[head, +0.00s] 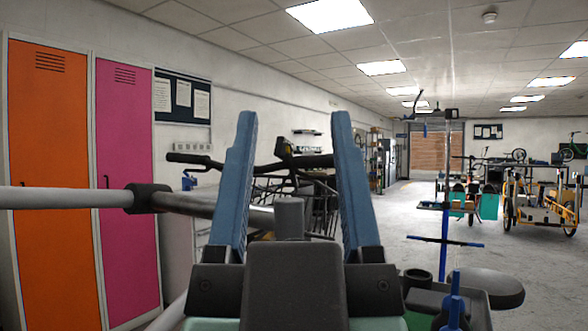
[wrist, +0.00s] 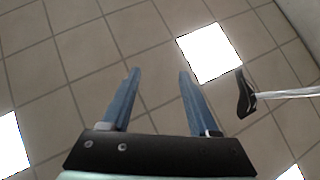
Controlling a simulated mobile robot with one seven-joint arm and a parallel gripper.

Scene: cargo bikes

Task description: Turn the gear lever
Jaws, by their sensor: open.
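My gripper (head: 294,116) is open and empty. Its two blue fingers stand upright and wide apart in the head view; they also show in the wrist view (wrist: 158,72). A black bicycle handlebar (head: 300,163) shows behind and between the fingers, partly hidden by them, with its grip (head: 186,158) to the left. A small dark part (head: 285,147) sticks up on the bar. I cannot tell whether it is the gear lever; no gear lever is clearly made out. Neither finger visibly holds anything.
A grey bar with a black collar (head: 148,198) crosses at left. Orange (head: 50,180) and pink (head: 126,180) lockers stand at left. A black stool seat (head: 485,287) is at lower right. A black piece on a silver rod (wrist: 245,94) shows in the wrist view.

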